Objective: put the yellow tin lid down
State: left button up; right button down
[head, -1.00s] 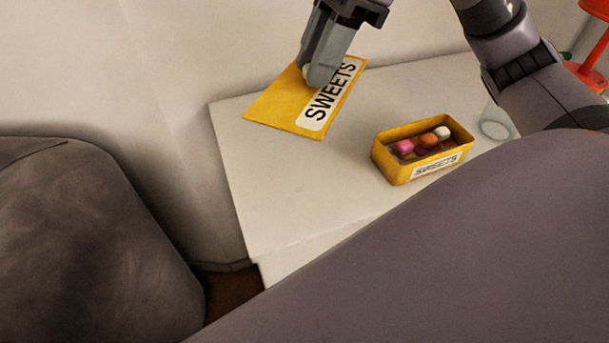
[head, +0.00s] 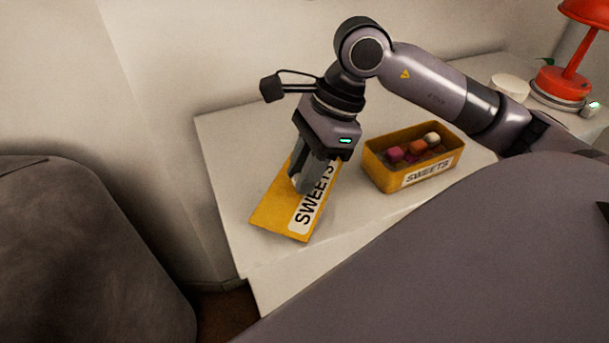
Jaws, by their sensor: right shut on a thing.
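The yellow tin lid (head: 268,218) has a white label reading "SWEETS". It is at the left part of the white table top, close to the table's front edge, and looks slightly tilted; I cannot tell whether it touches the surface. My right gripper (head: 302,186) comes down from above and is shut on the lid, hiding its upper part. The yellow sweets tin (head: 413,174) stands open to the right of the lid, with pink, orange and white sweets inside. My left gripper is not in view.
The white table top (head: 225,140) is bare to the left of the lid. A red lamp (head: 567,75) and a white cup-like thing (head: 510,87) stand at the back right. A dark grey rounded piece (head: 85,250) is at the left.

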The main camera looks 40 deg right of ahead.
jog(key=shift+f, duration=0.8)
jog(key=shift+f+b, duration=0.2)
jog(key=shift+b, duration=0.1)
jog(key=c, duration=0.9)
grip_release()
jog(key=shift+c, duration=0.2)
jog(key=shift+r, duration=0.1)
jog(key=shift+r+p, duration=0.2)
jog(key=shift+p, duration=0.1)
jog(key=v, duration=1.2)
jog(key=shift+p, duration=0.35)
jog(key=shift+f, duration=0.1)
